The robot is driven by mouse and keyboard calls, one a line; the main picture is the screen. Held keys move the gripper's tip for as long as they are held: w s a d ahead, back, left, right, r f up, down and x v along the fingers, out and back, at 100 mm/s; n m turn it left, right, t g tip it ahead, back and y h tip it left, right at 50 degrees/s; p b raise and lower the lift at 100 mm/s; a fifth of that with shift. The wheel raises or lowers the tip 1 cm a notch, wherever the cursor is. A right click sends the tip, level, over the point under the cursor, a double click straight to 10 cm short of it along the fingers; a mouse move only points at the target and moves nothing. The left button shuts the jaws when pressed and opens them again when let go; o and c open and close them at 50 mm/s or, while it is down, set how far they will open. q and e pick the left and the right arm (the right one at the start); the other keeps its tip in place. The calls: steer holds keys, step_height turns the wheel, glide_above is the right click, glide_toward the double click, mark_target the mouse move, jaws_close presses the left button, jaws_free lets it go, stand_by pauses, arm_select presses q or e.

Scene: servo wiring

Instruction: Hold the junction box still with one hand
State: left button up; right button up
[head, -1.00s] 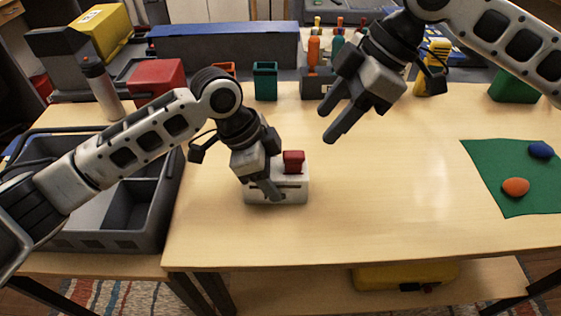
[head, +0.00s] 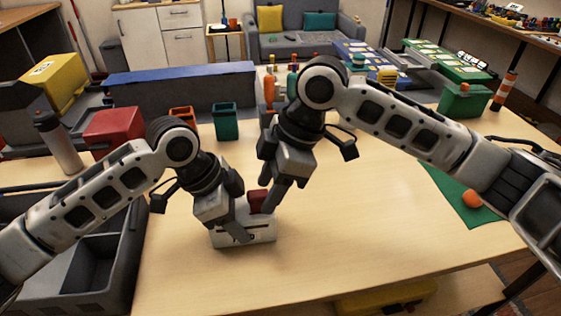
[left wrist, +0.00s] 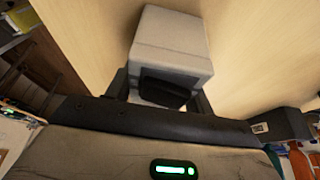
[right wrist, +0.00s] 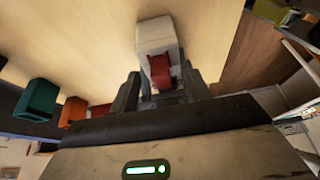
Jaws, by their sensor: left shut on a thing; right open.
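The junction box (head: 258,234) is a white block standing on the table in the head view. It also shows in the left wrist view (left wrist: 172,38) and the right wrist view (right wrist: 154,36). My left gripper (head: 238,232) is shut on the box, one finger at each side of its dark end. A red piece (head: 257,200) sits on the box and shows in the right wrist view (right wrist: 161,70). My right gripper (head: 268,202) is open, close to the red piece, with its fingers on either side. Whether they touch it cannot be told.
A grey divided tray (head: 85,262) stands at the left. A red bin (head: 112,125), an orange bin (head: 183,114) and a teal bin (head: 225,120) line the back. A green mat (head: 445,192) with an orange object (head: 472,198) lies at the right. The front right tabletop is clear.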

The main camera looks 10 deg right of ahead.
mark_target(265, 192)
steer(key=shift+x, duration=1)
steer(key=shift+r, duration=0.1)
jaws_close()
steer(key=shift+r, duration=1.65)
steer(key=shift+r, duration=1.85)
